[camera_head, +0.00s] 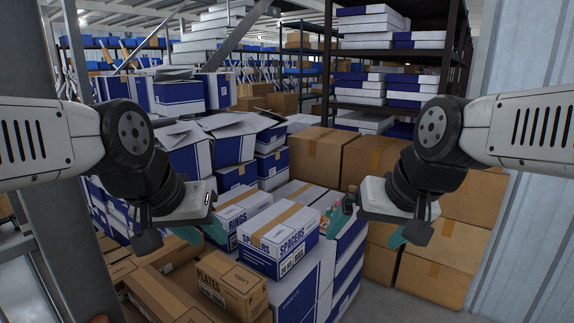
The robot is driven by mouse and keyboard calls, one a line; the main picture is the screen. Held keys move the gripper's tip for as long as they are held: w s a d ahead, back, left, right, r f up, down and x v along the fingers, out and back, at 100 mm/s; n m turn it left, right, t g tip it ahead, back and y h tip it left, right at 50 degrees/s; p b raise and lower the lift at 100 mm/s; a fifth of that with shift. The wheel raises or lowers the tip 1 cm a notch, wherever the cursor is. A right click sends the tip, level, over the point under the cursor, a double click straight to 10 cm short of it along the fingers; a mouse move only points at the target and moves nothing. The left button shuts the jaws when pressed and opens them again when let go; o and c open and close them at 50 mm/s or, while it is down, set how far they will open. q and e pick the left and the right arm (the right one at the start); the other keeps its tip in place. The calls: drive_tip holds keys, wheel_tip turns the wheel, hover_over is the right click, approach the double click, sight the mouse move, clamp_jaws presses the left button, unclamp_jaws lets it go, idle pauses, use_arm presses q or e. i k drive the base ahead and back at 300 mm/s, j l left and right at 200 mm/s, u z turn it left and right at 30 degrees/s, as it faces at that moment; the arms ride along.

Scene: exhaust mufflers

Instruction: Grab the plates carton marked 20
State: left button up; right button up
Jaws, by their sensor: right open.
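A brown carton (232,285) printed PLATES stands at the bottom centre, in front of the white and blue cartons; its number is too small to read surely. My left gripper (202,234) hangs above and to the left of it, pointing down, with its teal fingertips partly hidden behind its own body. No carton shows in it, and I cannot tell its opening. My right gripper (368,228) is to the right of the SPACERS carton (279,240), open and empty, its teal fingers apart. Both grippers are clear of the plates carton.
A RINGS carton (238,213) stands behind the SPACERS carton on stacked white and blue boxes. Other brown cartons (165,292) lie to the left of the plates carton. Large brown boxes (316,153) stack behind and right. A loaded shelf rack (372,54) stands behind. Grey floor (400,305) is bare at lower right.

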sight(243, 292)
drive_tip(key=k+j+u, duration=0.15)
drive_tip(key=k+j, duration=0.2)
drive_tip(key=k+j+u, duration=0.15)
drive_tip(key=k+j, duration=0.2)
drive_tip(key=j, duration=0.15)
